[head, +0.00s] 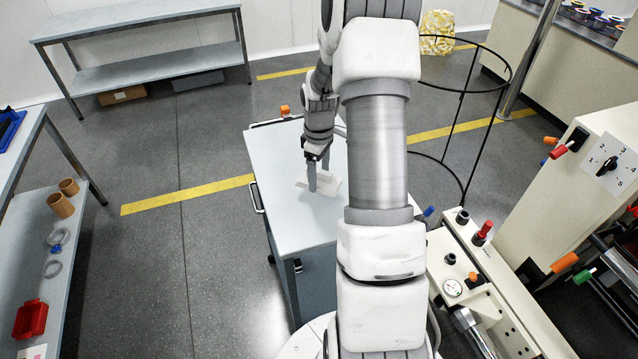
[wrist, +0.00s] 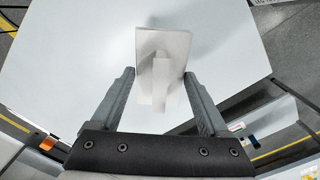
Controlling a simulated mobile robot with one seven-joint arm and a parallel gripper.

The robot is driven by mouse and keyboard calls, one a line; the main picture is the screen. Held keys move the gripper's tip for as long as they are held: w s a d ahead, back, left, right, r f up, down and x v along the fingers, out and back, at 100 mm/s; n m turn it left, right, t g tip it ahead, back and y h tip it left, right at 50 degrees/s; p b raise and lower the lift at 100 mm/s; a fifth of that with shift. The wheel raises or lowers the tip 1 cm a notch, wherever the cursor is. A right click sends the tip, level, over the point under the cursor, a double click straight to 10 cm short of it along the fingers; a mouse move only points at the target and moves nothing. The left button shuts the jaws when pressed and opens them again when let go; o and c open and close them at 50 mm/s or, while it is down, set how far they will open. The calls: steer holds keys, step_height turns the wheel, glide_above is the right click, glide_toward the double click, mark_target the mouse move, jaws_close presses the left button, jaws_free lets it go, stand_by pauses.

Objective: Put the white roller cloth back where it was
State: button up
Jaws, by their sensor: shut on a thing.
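The white roller cloth (head: 331,188) shows as a pale flat piece with a raised fold at the top of the light blue-grey cart (head: 290,225). My gripper (head: 312,186) points down at it, with the fingers over its middle. In the wrist view the cloth (wrist: 162,50) is a white rectangle with a ridge between the two fingers of my gripper (wrist: 158,78). The fingers are shut on the cloth. I cannot tell whether its underside touches the cart top. My arm hides the right part of the cart in the head view.
The cart top around the cloth is bare, with an orange item (head: 284,111) at its far edge. A cream machine with knobs and a gauge (head: 453,287) stands close on the right. A black hoop frame (head: 470,90) stands behind. A shelf (head: 45,220) is at left.

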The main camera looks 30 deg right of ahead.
mark_target(319, 179)
step_height(319, 179, down, 4)
steer(key=shift+f, duration=0.1)
steer(key=o, duration=1.1)
steer(key=shift+c, duration=0.2)
step_height(319, 179, up, 12)
steer(key=shift+r, duration=0.1)
steer(key=shift+a, duration=0.1)
